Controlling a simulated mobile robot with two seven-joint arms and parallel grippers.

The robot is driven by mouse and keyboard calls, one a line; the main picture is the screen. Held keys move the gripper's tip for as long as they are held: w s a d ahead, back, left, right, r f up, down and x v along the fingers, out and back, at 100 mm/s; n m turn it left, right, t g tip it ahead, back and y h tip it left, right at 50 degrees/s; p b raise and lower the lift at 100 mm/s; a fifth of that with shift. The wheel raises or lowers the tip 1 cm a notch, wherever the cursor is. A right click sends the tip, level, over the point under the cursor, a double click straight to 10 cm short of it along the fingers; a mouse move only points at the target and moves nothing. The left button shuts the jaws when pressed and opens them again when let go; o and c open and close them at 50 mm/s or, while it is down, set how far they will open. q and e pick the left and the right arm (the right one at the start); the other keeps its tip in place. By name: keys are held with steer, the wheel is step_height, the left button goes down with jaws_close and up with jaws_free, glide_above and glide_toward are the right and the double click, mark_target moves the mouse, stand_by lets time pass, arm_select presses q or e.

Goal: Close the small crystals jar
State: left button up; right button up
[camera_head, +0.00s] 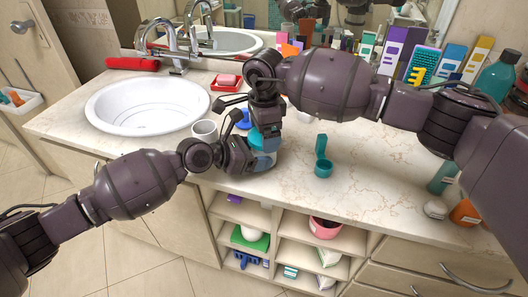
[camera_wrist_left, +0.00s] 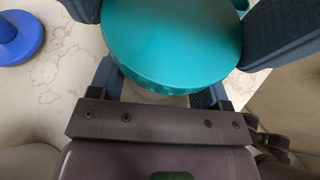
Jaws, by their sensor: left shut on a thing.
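A jar with a round teal lid (camera_wrist_left: 172,40) sits at the counter's front edge. In the head view its clear body (camera_head: 264,163) shows beside my left gripper (camera_head: 258,156), which is shut around it. In the left wrist view the dark blue fingers flank the jar, and the lid covers most of its top; a pale bit of the body shows under the rim. Whether the lid is fully seated cannot be told. My right gripper (camera_head: 266,128) points down just above the jar in the head view. Its fingertips are too small and overlapped to read.
A small teal container (camera_head: 323,168) with its hinged lid raised stands to the right. A white cup (camera_head: 205,131) and the sink (camera_head: 148,105) are to the left. A blue stand (camera_wrist_left: 17,40) is close by.

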steer(key=m, duration=0.3)
steer(key=o, duration=0.8)
steer(key=shift+r, duration=0.1)
steer(key=shift+r, duration=2.15)
